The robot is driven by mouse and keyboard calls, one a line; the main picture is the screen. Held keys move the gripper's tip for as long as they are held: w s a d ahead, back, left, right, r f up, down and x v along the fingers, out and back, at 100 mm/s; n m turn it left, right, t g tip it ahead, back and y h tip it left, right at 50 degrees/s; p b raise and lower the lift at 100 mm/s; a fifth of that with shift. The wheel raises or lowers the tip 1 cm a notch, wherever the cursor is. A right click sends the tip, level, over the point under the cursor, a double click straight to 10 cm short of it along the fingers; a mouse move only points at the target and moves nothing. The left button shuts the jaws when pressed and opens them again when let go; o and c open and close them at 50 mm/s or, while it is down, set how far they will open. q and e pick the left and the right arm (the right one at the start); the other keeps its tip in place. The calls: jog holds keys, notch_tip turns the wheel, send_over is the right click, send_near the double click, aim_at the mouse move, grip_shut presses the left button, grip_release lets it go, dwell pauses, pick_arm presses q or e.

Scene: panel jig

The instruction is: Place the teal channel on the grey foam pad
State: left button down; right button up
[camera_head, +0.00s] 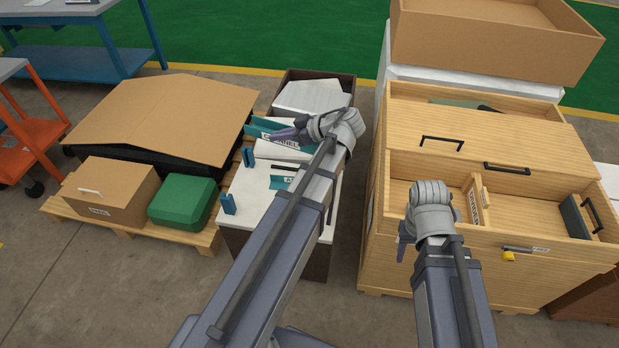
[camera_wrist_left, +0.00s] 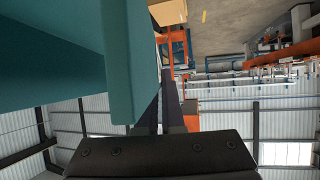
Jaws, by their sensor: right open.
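A teal channel (camera_head: 255,126) lies across the white worktop at the back left, partly hidden behind my left gripper. My left gripper (camera_head: 272,136) points left at the channel's near side. In the left wrist view a large teal surface (camera_wrist_left: 118,65) fills the upper left, very close to the fingers (camera_wrist_left: 165,108) and covering part of them. Whether the fingers are closed on it is unclear. My right gripper (camera_head: 402,240) hangs open and empty in front of the wooden cabinet. A light grey sheet (camera_head: 312,96) lies in a dark bin; I cannot tell whether it is the foam pad.
A smaller teal piece (camera_head: 280,183) and blue upright blocks (camera_head: 228,204) stand on the white worktop (camera_head: 250,200). A green case (camera_head: 182,203) and a cardboard box (camera_head: 108,190) sit on a pallet at left. The wooden cabinet (camera_head: 500,265) with open compartments stands at right.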

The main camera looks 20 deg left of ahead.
pick_arm(q)
notch_tip(320, 180, down, 29)
jog(key=w+a+m+t+b, duration=0.1)
jog(key=w+t+b, duration=0.1)
jog(key=b, duration=2.5)
jog(key=shift+f+m, duration=0.2)
jog(key=shift+m, duration=0.2)
jog(key=shift+b, duration=0.3)
notch_tip(320, 180, down, 6)
jog(key=b, duration=0.6)
jog(key=shift+f, duration=0.15)
jog(key=shift+f, duration=0.1)
notch_tip(320, 180, down, 4)
jog(key=b, duration=0.3)
jog(key=shift+r+b, duration=0.25)
jog(key=shift+b, duration=0.15)
jog(key=shift+f, duration=0.15)
jog(key=c, duration=1)
grip_release()
jog(key=shift+c, duration=0.2)
